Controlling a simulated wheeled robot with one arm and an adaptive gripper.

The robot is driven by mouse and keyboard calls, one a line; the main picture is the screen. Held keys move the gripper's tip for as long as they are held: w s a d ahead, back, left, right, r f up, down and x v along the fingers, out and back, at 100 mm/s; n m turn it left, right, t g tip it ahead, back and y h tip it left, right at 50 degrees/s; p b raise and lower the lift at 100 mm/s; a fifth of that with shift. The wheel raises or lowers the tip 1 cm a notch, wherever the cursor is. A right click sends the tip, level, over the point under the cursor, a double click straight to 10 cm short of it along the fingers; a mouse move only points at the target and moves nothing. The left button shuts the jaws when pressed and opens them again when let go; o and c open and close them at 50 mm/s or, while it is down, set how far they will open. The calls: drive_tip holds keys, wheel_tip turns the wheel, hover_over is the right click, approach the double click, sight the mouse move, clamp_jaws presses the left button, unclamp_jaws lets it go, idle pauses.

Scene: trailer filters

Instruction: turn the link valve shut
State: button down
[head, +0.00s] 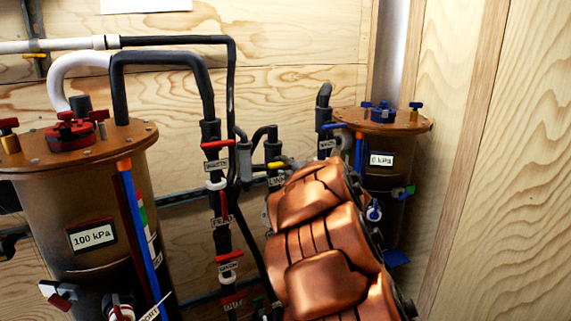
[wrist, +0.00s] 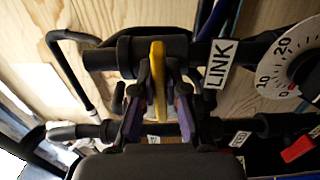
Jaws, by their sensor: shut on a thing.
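The link valve has a yellow handle (wrist: 157,62) on a dark pipe, beside a white LINK label (wrist: 220,64) in the wrist view. The handle looks crosswise to the pipe there. My gripper (wrist: 159,95) is shut on this handle, with a purple-padded finger on each side. In the head view a bit of the yellow handle (head: 276,165) shows on the middle pipe, just above its partly covered label. My copper-coloured arm covers the area right of and below it, and my gripper is hidden there.
A filter tank (head: 80,195) reading 100 kPa stands at left, another tank (head: 385,180) reading 0 kPa at right. Red-handled valves (head: 217,144) line the pipe left of the link valve. A round gauge (wrist: 295,68) is close right in the wrist view. Plywood walls enclose the corner.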

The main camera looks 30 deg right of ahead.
drive_tip(key=c, duration=1.2)
unclamp_jaws()
drive_tip(key=shift+s, duration=0.15)
drive_tip(key=s+a, duration=0.1)
drive_tip(key=s, duration=1)
drive_tip(key=shift+s, duration=0.35)
